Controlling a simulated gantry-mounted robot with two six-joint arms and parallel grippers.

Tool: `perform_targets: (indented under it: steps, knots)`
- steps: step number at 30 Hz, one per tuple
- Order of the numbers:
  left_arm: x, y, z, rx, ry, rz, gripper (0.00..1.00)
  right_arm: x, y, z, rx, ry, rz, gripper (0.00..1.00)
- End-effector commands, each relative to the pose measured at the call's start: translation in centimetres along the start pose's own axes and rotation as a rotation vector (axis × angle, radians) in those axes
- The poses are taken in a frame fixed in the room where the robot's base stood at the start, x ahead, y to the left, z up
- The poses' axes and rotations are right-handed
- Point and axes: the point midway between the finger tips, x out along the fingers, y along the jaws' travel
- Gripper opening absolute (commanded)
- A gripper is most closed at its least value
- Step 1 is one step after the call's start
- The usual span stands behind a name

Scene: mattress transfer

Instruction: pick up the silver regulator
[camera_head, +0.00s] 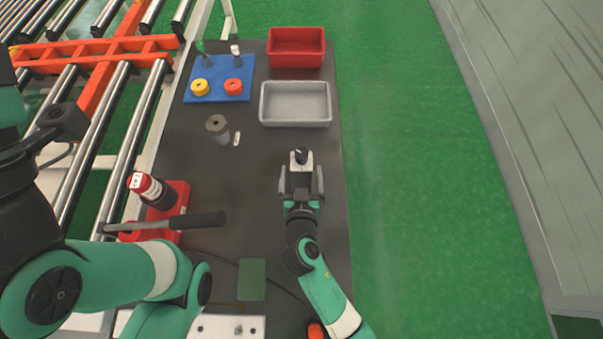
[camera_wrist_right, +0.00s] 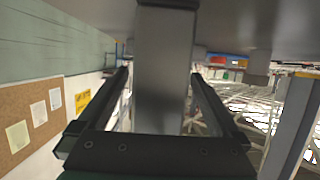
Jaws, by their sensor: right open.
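The silver regulator (camera_head: 303,161), a pale block with a black knob on top, stands on the dark table right of centre. My right gripper (camera_head: 301,181) is low at its near side, with its open fingers at the left and right of it. In the right wrist view, a grey upright block (camera_wrist_right: 162,75), apparently the regulator, fills the space between the two fingers (camera_wrist_right: 160,100). Gaps show between it and both fingers. My left arm is at the left of the head view, but its jaws are not visible.
A grey bin (camera_head: 296,124) and a red bin (camera_head: 296,64) stand beyond the regulator. A blue mat (camera_head: 217,96) holds yellow and red rings. A grey cylinder (camera_head: 217,126) stands left of centre. A red tool with a dark handle (camera_head: 200,221) is at the left. Table around the regulator is clear.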

Motion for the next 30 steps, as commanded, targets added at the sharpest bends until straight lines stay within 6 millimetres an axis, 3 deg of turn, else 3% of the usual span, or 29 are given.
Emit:
perform_targets:
  steps: [7, 24, 30]
  knots:
    - [-0.08, 0.0, 0.08, 0.0, 0.0, 0.0, 0.5, 0.41, -0.01, -0.02, 0.0, 0.0, -0.001, 1.0]
    - [-0.09, 0.0, 0.08, 0.0, 0.0, 0.0, 0.5, 0.38, -0.01, 0.0, 0.0, 0.0, -0.001, 0.0]
    - [-0.07, 0.0, 0.06, 0.0, 0.0, 0.0, 0.5, 0.37, -0.08, -0.28, 0.001, 0.005, -0.002, 0.0]
